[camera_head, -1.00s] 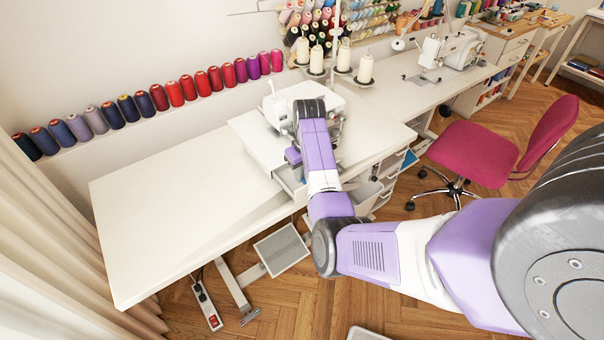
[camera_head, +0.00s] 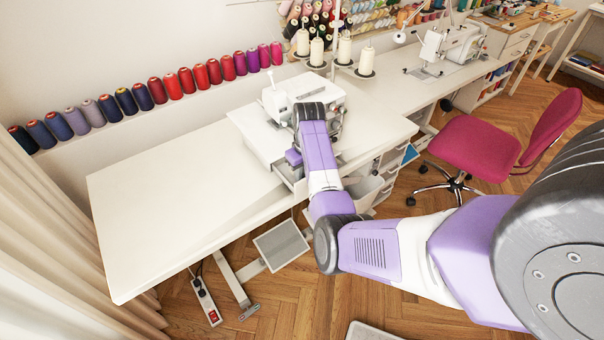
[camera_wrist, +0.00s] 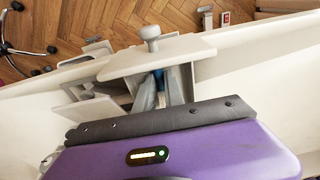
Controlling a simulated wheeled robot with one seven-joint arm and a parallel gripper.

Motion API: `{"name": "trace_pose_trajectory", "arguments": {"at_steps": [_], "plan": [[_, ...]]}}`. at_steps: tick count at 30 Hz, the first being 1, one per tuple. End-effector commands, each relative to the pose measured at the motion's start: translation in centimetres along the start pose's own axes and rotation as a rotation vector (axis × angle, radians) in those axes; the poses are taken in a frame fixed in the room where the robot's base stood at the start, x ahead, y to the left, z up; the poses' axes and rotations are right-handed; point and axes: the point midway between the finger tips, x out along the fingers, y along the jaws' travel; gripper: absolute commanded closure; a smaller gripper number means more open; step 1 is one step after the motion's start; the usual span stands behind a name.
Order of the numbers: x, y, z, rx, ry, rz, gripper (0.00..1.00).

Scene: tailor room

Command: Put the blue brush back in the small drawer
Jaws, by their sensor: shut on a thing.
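The blue brush (camera_wrist: 159,79) shows in the wrist view as a small blue strip between my fingers; most of it is hidden. My gripper (camera_wrist: 160,90) is shut on it, just behind the front panel of the small drawer (camera_wrist: 190,49). The drawer is pulled out and has a round grey knob on its front. I cannot tell whether the brush touches the drawer's floor. In the head view, the open drawer (camera_head: 291,178) shows under the white raised platform, and my arm hides the gripper and brush.
A white sewing machine (camera_head: 285,100) stands on the platform above the drawer. The white table (camera_head: 170,200) is bare on the left. Open drawers (camera_head: 395,165) stand to the right, near a magenta chair (camera_head: 475,153). A grey pedal (camera_head: 281,245) is below.

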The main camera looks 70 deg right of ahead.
Motion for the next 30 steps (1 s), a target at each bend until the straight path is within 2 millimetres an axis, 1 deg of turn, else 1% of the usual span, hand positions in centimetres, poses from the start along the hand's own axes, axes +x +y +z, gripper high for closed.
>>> {"name": "trace_pose_trajectory", "arguments": {"at_steps": [2, 3, 5, 6, 14, 17, 20, 27, 30], "plan": [[0.0, 0.0, 0.0, 0.0, 0.0, 0.0, 1.0], [0.0, 0.0, 0.0, 0.0, 0.0, 0.0, 0.81], [0.0, 0.0, 0.0, 0.0, 0.0, 0.0, 0.69], [0.0, 0.0, 0.0, 0.0, 0.0, 0.0, 0.61], [0.0, 0.0, 0.0, 0.0, -0.001, 0.0, 0.61], [-0.3, 0.0, 0.0, 0.0, 0.0, 0.0, 0.61], [-1.3, 0.0, -0.1, 0.0, 0.002, 0.001, 0.61], [-5.2, 0.0, 0.0, 0.0, 0.002, 0.001, 0.61], [-6.5, 0.0, -0.1, 0.0, 0.002, 0.001, 0.61]]}}
